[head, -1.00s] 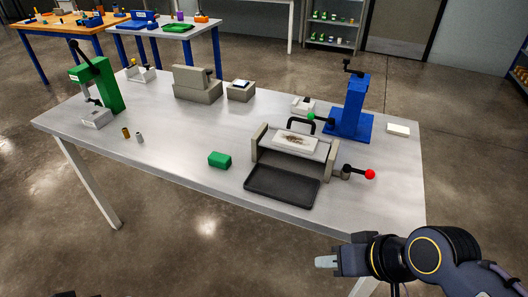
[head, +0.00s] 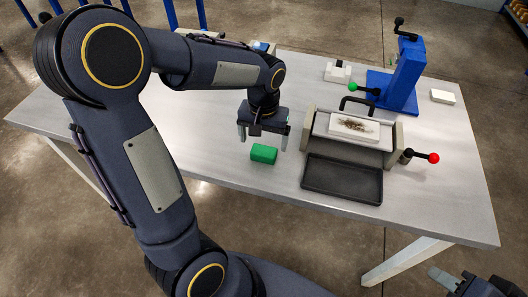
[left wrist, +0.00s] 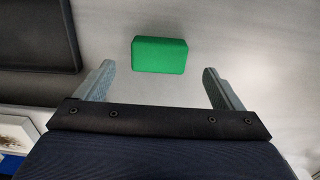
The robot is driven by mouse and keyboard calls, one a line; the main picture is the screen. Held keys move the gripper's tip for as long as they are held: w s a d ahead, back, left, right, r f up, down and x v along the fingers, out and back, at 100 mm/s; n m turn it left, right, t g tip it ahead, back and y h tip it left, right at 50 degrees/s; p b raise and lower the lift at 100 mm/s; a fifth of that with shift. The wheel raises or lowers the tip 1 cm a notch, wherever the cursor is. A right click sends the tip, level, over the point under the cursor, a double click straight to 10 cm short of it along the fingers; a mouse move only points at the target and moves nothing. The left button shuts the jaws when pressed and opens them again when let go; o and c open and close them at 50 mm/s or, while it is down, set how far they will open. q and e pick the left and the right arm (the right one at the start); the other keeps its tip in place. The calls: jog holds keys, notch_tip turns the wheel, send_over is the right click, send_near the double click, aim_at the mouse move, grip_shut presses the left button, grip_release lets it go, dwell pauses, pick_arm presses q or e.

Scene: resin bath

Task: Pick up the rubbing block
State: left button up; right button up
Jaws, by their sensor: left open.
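The rubbing block appears to be the small green block (head: 264,154) lying on the metal table, left of the black tray. It also shows in the left wrist view (left wrist: 159,55), ahead of and between my two fingers, with bare table around it. My left gripper (head: 262,142) is open and empty, above and just behind the block, its fingers pointing down on either side and not touching it. It also shows in the left wrist view (left wrist: 162,88). My right gripper (head: 440,276) shows only in part at the lower right, off the table; its jaws are unclear.
The black tray (head: 342,180) lies right of the block, before a grey fixture holding a white plate (head: 353,127). A red-knobbed lever (head: 433,158) sticks out at its right. A blue press (head: 404,75) stands behind. The table front left of the tray is clear.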

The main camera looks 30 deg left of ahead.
aim_at(264, 150)
pick_arm(q)
notch_tip(264, 150, down, 5)
jog(key=shift+d+f, duration=0.1)
jog(key=c, duration=1.1)
